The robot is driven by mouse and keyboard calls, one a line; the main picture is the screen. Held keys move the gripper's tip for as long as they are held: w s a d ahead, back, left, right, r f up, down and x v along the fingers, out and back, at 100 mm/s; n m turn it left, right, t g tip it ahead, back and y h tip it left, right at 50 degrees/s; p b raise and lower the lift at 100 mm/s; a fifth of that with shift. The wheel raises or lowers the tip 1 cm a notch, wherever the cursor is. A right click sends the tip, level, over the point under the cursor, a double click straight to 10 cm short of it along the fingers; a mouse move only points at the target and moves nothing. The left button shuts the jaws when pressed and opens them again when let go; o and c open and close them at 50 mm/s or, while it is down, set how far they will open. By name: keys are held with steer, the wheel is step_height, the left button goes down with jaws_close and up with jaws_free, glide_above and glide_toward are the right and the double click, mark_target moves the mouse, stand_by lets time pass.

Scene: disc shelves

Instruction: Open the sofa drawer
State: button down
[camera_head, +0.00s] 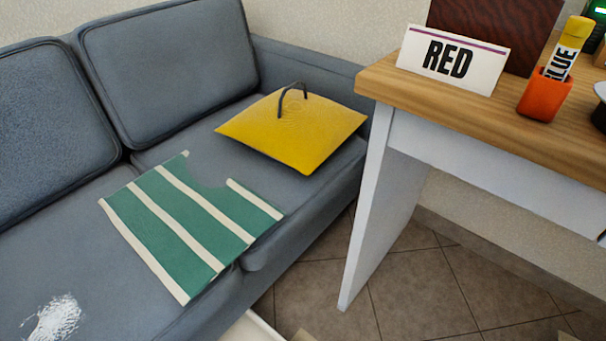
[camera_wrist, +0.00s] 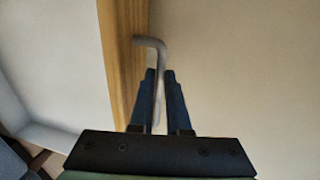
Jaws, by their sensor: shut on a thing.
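The grey sofa (camera_head: 70,220) fills the left of the head view. My gripper (camera_wrist: 160,72) shows only in the wrist view. Its dark fingers are shut on a slim, grey, bent handle (camera_wrist: 151,41), which passes between them. The handle stands in front of a plain beige surface (camera_wrist: 235,65), with a wooden strip (camera_wrist: 126,50) along its left side. Whether this surface is the drawer front, and how far the drawer is open, I cannot tell. In the head view the sofa's lower front is mostly cut off by the frame.
A yellow cushion (camera_head: 290,130) with a dark loop and a green striped cloth (camera_head: 190,225) lie on the seat. A white-sided desk (camera_head: 385,190) stands at right, bearing a RED sign (camera_head: 453,60) and an orange holder (camera_head: 545,96). Tiled floor (camera_head: 420,290) shows beside it.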

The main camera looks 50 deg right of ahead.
steer(key=c, duration=0.9)
jaws_free()
steer(key=r+p, duration=0.3)
steer(key=r, duration=0.1)
steer(key=s+r+p, duration=0.1)
steer(key=r+p, duration=0.2)
steer(key=r, duration=0.1)
steer(key=s+r+p, duration=0.1)
steer(key=r+p, duration=0.2)
steer(key=r, duration=0.1)
steer(key=shift+s+r, duration=0.25)
steer(key=shift+r, duration=0.15)
